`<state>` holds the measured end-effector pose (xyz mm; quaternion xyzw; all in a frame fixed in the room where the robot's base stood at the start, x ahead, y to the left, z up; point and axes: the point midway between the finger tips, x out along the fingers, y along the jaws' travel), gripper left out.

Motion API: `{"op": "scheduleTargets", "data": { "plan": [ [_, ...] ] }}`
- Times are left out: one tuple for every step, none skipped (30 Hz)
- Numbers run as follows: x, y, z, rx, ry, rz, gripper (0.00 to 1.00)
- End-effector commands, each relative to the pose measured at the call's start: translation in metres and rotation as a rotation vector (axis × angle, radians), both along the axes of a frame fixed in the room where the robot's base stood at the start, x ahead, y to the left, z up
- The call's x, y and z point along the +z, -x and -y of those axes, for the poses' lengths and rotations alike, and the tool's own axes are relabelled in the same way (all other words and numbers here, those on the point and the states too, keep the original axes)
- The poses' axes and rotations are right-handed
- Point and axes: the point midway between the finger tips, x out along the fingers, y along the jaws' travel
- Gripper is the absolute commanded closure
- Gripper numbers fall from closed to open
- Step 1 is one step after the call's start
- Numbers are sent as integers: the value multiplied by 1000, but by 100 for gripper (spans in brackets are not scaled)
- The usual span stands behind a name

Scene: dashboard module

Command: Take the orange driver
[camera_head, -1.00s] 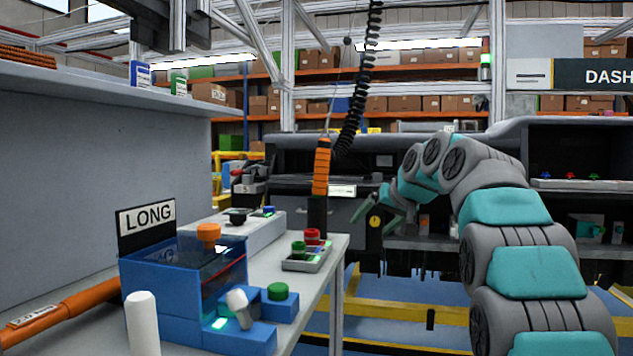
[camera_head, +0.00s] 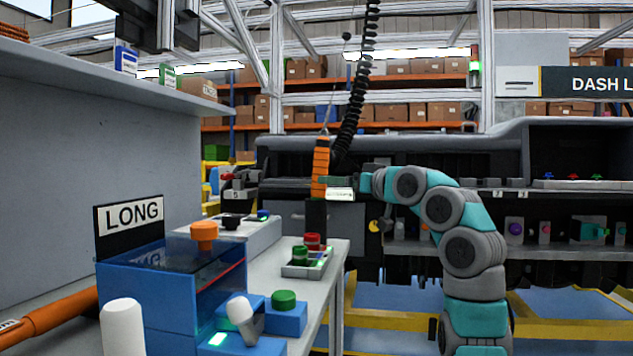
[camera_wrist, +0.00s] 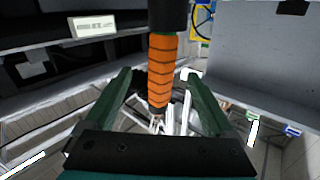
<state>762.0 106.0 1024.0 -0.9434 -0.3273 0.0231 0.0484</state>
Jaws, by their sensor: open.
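The orange driver (camera_head: 320,168) hangs upright from a black coiled cable in the middle of the head view, with a dark lower end. It also shows in the wrist view (camera_wrist: 162,70), ringed with dark bands. My gripper (camera_head: 338,183) is beside the driver in the head view. In the wrist view its two green fingers (camera_wrist: 158,88) are open, one on each side of the driver's orange body. I see gaps between the fingers and the driver, so it is not gripped.
A bench (camera_head: 336,246) on the left holds a blue box (camera_head: 170,292) with a LONG sign (camera_head: 128,214) and a small tray (camera_head: 305,270) with red and green knobs. A dark dashboard module (camera_head: 450,150) stands behind my arm. The coiled cable (camera_head: 352,110) hangs above the driver.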

Motion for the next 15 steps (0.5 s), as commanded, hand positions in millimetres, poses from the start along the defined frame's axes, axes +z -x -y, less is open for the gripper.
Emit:
{"op": "scheduleTargets", "data": {
  "plan": [
    [-2,1,0,3,0,8,11],
    [-2,1,-1,5,0,11,11],
    [-1,1,-2,7,1,13,11],
    [-1,0,-4,8,0,14,11],
    [0,-2,-5,9,0,16,11],
    [1,-4,-8,10,0,16,11],
    [1,-7,-10,10,-1,17,11],
    [1,-9,-12,11,-1,17,11],
    [1,-13,-15,10,-1,16,11],
    [0,-15,-16,9,-1,14,11],
    [0,-17,-17,9,0,14,11],
    [0,-19,-19,8,1,15,11],
    [0,-20,-20,8,2,14,11],
    [1,-21,-21,8,2,14,11],
    [2,-23,-23,9,2,15,11]
  ]
}}
